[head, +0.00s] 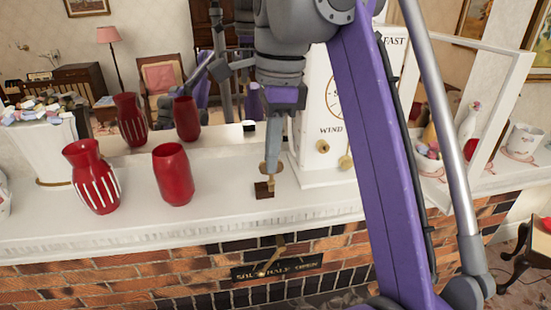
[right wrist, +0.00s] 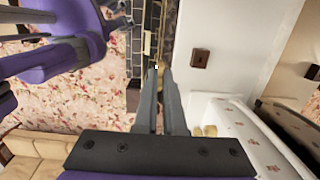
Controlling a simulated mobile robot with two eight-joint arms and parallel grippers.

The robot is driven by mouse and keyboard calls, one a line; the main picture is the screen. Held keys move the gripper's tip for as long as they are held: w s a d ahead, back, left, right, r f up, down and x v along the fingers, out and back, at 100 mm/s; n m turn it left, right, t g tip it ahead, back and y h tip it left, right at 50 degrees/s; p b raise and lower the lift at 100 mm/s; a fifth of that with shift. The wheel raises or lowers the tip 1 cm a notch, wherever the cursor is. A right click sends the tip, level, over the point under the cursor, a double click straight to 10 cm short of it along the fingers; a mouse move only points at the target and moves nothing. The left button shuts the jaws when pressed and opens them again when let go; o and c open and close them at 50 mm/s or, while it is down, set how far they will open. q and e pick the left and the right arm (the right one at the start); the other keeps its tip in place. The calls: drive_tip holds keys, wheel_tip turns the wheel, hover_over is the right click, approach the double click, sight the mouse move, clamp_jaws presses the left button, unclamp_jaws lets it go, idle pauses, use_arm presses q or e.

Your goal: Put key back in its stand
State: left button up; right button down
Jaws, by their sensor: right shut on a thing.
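My right gripper (head: 272,150) points down over the white mantel and is shut on a small brown-gold key (head: 269,170). In the right wrist view its fingers (right wrist: 160,75) are close together, with a little of the key (right wrist: 161,68) showing at their tips. The stand is a small dark brown block (head: 264,190) on the mantel, just below the key in the head view. In the right wrist view the stand (right wrist: 200,58) shows a dark opening and lies apart from the fingertips, to their right.
A white clock (head: 330,110) stands close to the right of the stand. Two red vases (head: 92,178) (head: 173,175) stand to the left. A mirror is behind. The mantel's front edge is near, above a brick fireplace (head: 120,285) with a dark sign (head: 277,268).

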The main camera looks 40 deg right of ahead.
drive_tip(key=w+d+f, duration=0.1)
drive_tip(key=w+d, duration=0.3)
drive_tip(key=w, duration=0.3)
drive_tip(key=shift+w+d+f, duration=0.15)
drive_tip(key=shift+w+f, duration=0.15)
drive_tip(key=shift+w, duration=0.05)
use_arm(q)
drive_tip(key=shift+s+f+b, duration=0.45)
drive_tip(key=shift+f, duration=0.2)
drive_tip(key=shift+s+f+b, duration=0.4)
drive_tip(key=shift+f, duration=0.2)
use_arm(e)
wheel_tip(320, 180, down, 3)
use_arm(q)
drive_tip(key=shift+w, duration=0.1)
use_arm(e)
drive_tip(key=shift+w, duration=0.1)
use_arm(q)
drive_tip(key=shift+r, duration=0.15)
drive_tip(key=shift+w+r, duration=0.15)
